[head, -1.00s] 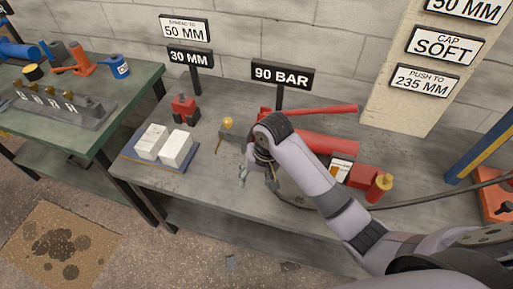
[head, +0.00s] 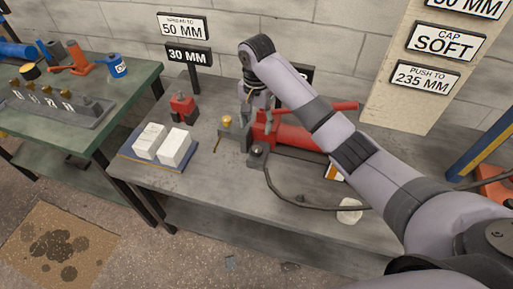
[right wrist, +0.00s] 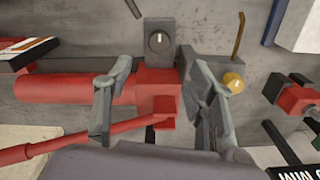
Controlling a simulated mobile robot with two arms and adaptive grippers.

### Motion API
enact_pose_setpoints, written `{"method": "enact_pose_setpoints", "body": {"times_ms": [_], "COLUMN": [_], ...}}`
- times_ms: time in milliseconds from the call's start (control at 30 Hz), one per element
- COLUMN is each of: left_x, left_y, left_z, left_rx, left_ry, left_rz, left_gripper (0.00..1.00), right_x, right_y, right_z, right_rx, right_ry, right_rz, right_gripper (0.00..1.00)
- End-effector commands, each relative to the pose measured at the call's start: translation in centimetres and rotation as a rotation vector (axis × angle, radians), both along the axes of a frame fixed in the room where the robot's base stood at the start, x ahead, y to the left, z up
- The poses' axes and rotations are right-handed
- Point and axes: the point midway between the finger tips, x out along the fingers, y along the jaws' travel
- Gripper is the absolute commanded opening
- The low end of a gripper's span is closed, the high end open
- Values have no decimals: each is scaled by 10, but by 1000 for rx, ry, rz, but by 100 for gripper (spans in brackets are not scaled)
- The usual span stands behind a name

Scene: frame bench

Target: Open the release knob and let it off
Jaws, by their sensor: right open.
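A dark round knob with a pale mark, which looks like the release knob (right wrist: 160,40), is on a grey block at the front end of the red hand pump. It also shows in the head view (head: 257,151). The red pump body (head: 297,135) lies on the bench with its long red handle (head: 330,112) behind it. My right gripper (head: 246,104) is over the pump's left end. In the right wrist view the right gripper (right wrist: 152,92) is open and empty, with fingers on either side of the pump's red end block and apart from the knob. My left gripper is out of view.
A yellow ball-topped part (head: 227,121) is left of the pump. A dark hose (head: 290,195) curves along the bench. A board with white blocks (head: 174,147) and a red-and-black part (head: 183,107) are further left. The bench front is mostly clear.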

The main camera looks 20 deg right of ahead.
Motion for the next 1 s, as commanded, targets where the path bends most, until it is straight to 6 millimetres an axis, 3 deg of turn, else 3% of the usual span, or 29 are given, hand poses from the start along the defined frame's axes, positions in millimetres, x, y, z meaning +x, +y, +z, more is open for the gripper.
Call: {"method": "enact_pose_setpoints", "body": {"times_ms": [300,500,700,1000], "left_x": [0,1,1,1], "left_y": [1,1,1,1], "left_z": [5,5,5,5], "left_rx": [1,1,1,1], "left_ry": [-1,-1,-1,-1], "left_rz": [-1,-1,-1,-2], "left_gripper": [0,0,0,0], "right_x": [-1,0,0,0], "right_y": [-1,0,0,0], "right_z": [-70,-101,-115,-116], "right_rx": [-1,-1,1,1], "right_ry": [3,1,-2,-2], "right_rz": [1,0,2,2], "right_gripper": [51,51,51,50]}}
